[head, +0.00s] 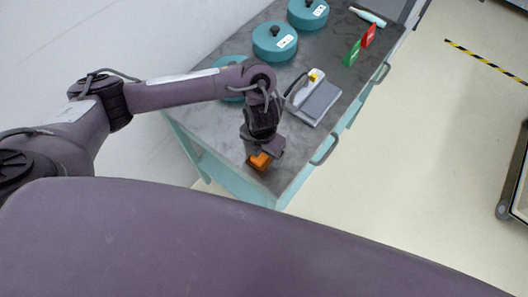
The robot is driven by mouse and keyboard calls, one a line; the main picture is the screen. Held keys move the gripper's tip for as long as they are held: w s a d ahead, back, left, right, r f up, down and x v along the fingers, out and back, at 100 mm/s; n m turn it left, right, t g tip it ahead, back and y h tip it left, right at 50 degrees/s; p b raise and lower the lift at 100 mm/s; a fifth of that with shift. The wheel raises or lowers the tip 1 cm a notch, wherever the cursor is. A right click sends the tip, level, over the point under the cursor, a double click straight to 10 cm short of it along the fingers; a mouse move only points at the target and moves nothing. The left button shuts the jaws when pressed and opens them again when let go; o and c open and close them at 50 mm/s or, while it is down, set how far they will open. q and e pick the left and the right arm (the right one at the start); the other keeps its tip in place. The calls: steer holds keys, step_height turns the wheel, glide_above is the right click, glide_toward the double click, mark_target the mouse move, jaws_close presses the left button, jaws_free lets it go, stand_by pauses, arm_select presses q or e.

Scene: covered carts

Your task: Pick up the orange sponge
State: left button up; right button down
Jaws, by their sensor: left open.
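The orange sponge (260,161) lies near the front corner of the grey-topped cart (222,108), partly hidden by my gripper. My left gripper (262,153) points down directly over the sponge and is open, with its fingers close around or just above it. I cannot tell whether the fingers touch it. My right gripper does not show.
A grey device (318,103) with a yellow-topped part stands just right of my left gripper. Teal lidded pots (274,43) stand farther back, one partly behind my arm. Green (352,54) and red (369,36) blocks stand near the right edge. Handles line that edge.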

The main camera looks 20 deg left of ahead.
arm_select(q)
steer(key=shift+f, duration=0.1)
steer(key=c, duration=1.1)
steer(key=shift+w, duration=0.1)
step_height(320, 180, up, 8)
steer(key=p, duration=0.3)
steer(key=shift+w, duration=0.15)
steer(key=shift+s+r+p, duration=0.2)
steer(key=shift+r+p, duration=0.5)
steer(key=shift+r, duration=5.35)
